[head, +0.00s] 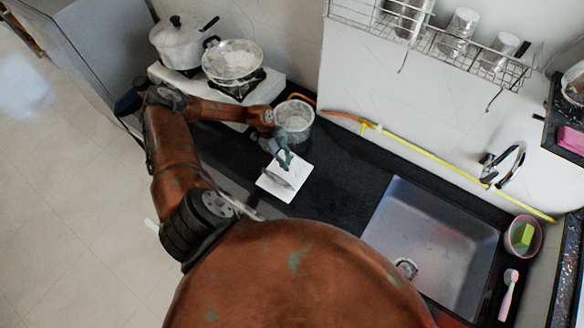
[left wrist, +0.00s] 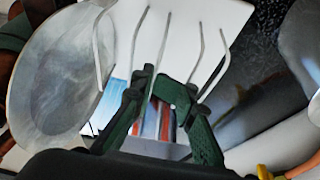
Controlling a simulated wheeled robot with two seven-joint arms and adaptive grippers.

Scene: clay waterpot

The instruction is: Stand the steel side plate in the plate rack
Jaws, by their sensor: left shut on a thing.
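My left gripper (head: 284,158) is over the white base of the plate rack (head: 271,187), which stands on the dark counter. The rack also shows in the left wrist view (left wrist: 185,35), with several bent steel prongs above its base. The steel side plate (left wrist: 55,85) is a large grey disc left of the green fingers (left wrist: 163,88). In the head view the plate (head: 280,179) is a thin grey streak above the rack. My left gripper is shut on the plate; the contact is partly hidden. I cannot tell whether the plate sits between prongs. My right gripper is not seen.
A steel pot (head: 294,119) stands close behind the rack. A white stove (head: 262,92) with a pan (head: 232,62) and lidded pot (head: 180,44) is at the back left. The counter right of the rack is clear up to the sink (head: 435,240).

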